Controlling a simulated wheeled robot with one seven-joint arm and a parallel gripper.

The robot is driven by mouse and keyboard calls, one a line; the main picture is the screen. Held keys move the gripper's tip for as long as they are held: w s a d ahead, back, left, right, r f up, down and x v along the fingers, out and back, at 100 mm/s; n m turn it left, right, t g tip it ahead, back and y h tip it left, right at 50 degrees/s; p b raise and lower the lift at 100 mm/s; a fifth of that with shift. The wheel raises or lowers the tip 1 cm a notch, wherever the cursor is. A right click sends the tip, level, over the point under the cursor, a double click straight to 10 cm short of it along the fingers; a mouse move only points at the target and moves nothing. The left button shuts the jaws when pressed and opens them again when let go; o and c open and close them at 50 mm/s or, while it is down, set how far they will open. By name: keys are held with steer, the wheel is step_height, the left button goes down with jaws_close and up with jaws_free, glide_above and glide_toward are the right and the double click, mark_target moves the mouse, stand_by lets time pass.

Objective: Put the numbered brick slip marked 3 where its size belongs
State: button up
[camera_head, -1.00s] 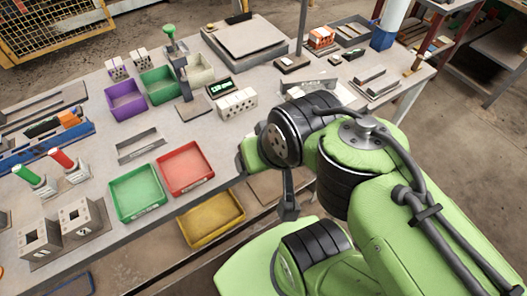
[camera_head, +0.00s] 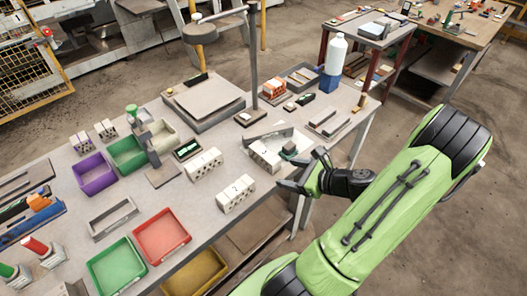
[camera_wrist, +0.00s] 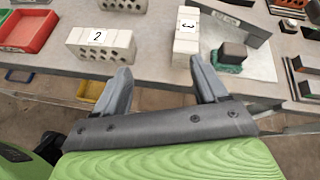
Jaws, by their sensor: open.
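The brick slip marked 3 (camera_wrist: 187,31) is a pale block with its number on top, seen in the wrist view ahead of my right finger. It also shows in the head view (camera_head: 263,157), beside a bent metal sheet, partly hidden. A pale hollow brick marked 2 (camera_wrist: 100,45) lies to its left, holes facing me; it also shows in the head view (camera_head: 236,193). Another pale hollow brick (camera_head: 203,163) lies farther back. My gripper (camera_wrist: 160,68) is open and empty at the table's front edge, apart from the bricks. Which place matches the slip's size cannot be told.
Red (camera_head: 162,236), green (camera_head: 117,268) and yellow (camera_head: 197,273) trays lie left. A white bottle (camera_head: 336,53) stands at the back right.

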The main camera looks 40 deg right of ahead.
mark_target(271, 158)
steer(key=w+f+m, duration=0.1)
steer(key=w+f, duration=0.1)
steer(key=w, duration=0.2)
steer(key=w+d+f+m+h+b, duration=0.1)
steer(key=w+f, duration=0.1)
steer(key=w, duration=0.2)
steer(key=w+d+f+m+t+h+b, duration=0.1)
steer(key=w+f, duration=0.1)
steer(key=w, duration=0.3)
steer(key=shift+d+m, duration=0.25)
steer(key=shift+m, duration=0.15)
steer(key=shift+s, duration=0.1)
steer(key=shift+c, duration=0.3)
steer(key=shift+r, duration=0.1)
jaws_close()
step_height(271, 158, up, 10)
steer(key=p, duration=0.3)
